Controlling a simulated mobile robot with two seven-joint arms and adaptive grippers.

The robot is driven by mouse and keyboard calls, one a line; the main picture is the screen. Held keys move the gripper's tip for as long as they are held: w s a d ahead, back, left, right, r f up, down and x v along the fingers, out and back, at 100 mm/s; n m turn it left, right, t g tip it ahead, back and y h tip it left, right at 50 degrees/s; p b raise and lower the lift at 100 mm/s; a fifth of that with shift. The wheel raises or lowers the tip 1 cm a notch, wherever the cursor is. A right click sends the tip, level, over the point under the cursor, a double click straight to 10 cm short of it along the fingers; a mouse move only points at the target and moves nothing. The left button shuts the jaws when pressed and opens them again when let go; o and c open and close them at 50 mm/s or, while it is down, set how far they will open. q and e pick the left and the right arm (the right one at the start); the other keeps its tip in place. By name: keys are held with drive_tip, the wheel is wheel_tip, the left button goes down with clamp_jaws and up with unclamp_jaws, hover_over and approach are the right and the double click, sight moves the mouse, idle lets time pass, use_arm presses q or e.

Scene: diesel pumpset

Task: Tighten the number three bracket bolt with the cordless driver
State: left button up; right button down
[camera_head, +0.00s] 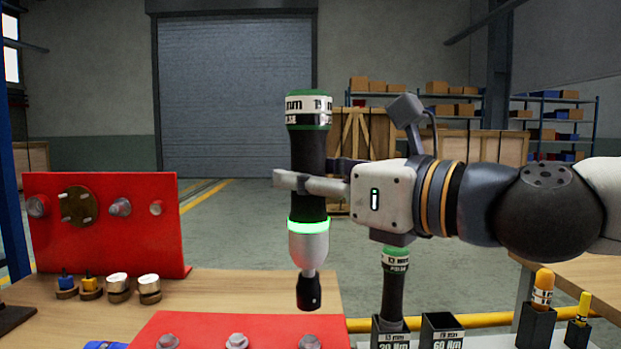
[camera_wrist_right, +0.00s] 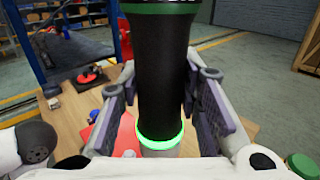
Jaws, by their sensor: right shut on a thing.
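The cordless driver (camera_head: 308,150) is upright, with a black body, green bands marked "mm", a lit green ring and a dark socket at its lower end. My right gripper (camera_head: 312,184) is shut around its body; the right wrist view also shows the driver (camera_wrist_right: 162,75) between both fingers. A red plate (camera_head: 200,326) lies at the bottom of the head view with a left bolt (camera_head: 168,342), a middle bolt (camera_head: 236,341) and a right bolt (camera_head: 309,342). The socket hangs above the right bolt in the picture, apart from it. No bolt numbers are readable. My left gripper is not in view.
An upright red panel (camera_head: 150,240) with fittings stands on the wooden table (camera_head: 240,287) at left, several small parts before it. A second driver (camera_head: 395,285) stands in a dark holder; the neighbouring holder (camera_head: 441,328) looks empty. Yellow-handled tools (camera_head: 543,288) stand at far right.

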sight(324, 237)
drive_tip(key=shift+s+r, duration=0.1)
drive_tip(key=shift+r, duration=0.15)
wheel_tip(324, 237, down, 5)
drive_tip(key=shift+d+b, duration=0.1)
drive_tip(key=shift+b, duration=0.65)
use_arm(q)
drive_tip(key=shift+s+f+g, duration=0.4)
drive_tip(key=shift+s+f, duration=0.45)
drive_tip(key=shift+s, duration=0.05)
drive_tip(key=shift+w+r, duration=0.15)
use_arm(e)
drive_tip(key=shift+r, duration=0.1)
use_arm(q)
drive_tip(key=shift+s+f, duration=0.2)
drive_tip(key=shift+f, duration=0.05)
use_arm(e)
drive_tip(key=shift+f, duration=0.55)
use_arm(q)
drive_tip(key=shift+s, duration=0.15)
use_arm(e)
drive_tip(key=shift+f, duration=0.55)
idle(2.0)
